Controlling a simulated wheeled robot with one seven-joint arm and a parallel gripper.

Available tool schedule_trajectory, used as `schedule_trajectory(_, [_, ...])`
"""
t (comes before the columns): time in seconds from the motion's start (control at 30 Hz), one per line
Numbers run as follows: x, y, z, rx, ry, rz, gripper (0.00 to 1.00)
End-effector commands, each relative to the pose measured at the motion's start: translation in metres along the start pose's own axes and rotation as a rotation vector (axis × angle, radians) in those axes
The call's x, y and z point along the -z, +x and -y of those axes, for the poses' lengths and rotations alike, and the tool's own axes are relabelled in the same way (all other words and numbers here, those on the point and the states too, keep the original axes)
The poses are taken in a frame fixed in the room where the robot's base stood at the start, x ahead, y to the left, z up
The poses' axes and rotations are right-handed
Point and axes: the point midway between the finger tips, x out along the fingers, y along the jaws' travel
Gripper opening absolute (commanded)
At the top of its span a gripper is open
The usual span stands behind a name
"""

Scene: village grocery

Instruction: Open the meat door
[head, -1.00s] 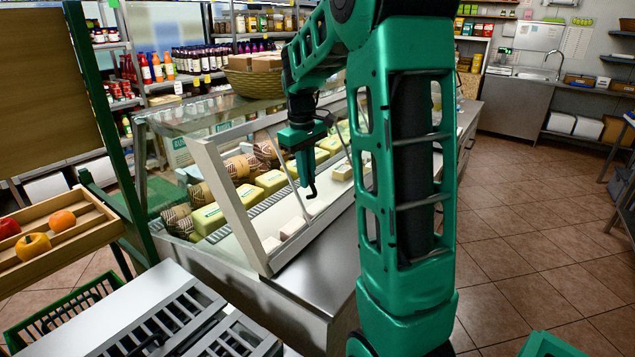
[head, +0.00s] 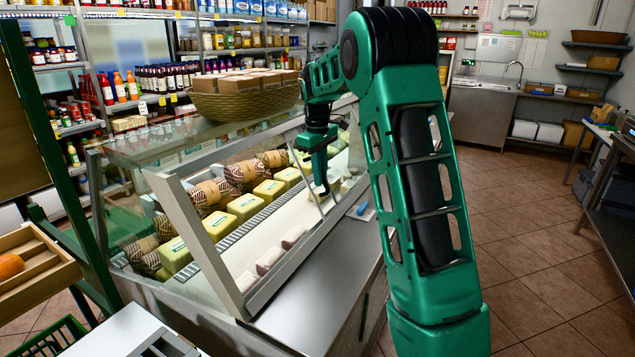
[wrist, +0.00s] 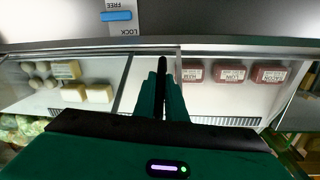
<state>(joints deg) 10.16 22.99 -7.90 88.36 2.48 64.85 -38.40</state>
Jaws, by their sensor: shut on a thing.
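The glass-fronted display case (head: 305,300) has a pale-framed glass front (head: 193,240); which pane is the meat door is unclear. Dark red meat packs (wrist: 230,74) lie on the right side there, and pale blocks (wrist: 73,92) on the left. A blue slider (wrist: 117,16) sits on a FREE/LOCK plate, at the FREE–LOCK middle or unclear.
A wicker basket (head: 245,104) with boxes stands on the case top. A wooden fruit tray (head: 35,265) and a white surface (head: 125,335) are at the near left. A work table (head: 612,205) is at the right. The tiled floor (head: 530,230) between it and the case is clear.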

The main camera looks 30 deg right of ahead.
Motion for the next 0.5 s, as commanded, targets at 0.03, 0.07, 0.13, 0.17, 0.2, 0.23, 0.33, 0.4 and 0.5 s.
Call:
schedule_trajectory(0.03, [-0.0002, 0.0002, -0.003, -0.001, 0.003, 0.001, 0.0])
schedule_trajectory(0.07, [0.0001, 0.0003, -0.0035, -0.001, 0.002, 0.001, 0.0])
schedule_trajectory(0.13, [0.0005, 0.0005, -0.0039, 0.0, 0.001, 0.002, 0.0])
schedule_trajectory(0.17, [0.0005, 0.0005, -0.004, 0.0, 0.001, 0.002, 0.0])
schedule_trajectory(0.2, [0.0005, 0.0005, -0.0039, 0.0, 0.002, 0.002, 0.0])
schedule_trajectory(0.23, [0.0004, 0.0005, -0.0039, 0.0, 0.002, 0.003, 0.0])
schedule_trajectory(0.33, [0.0001, 0.0006, -0.0035, 0.0, 0.002, 0.003, 0.0])
schedule_trajectory(0.4, [0.0, 0.0006, -0.0033, 0.0, 0.003, 0.004, 0.0])
schedule_trajectory(0.5, [-0.0002, 0.0005, -0.0032, 0.0, 0.003, 0.004, 0.28])
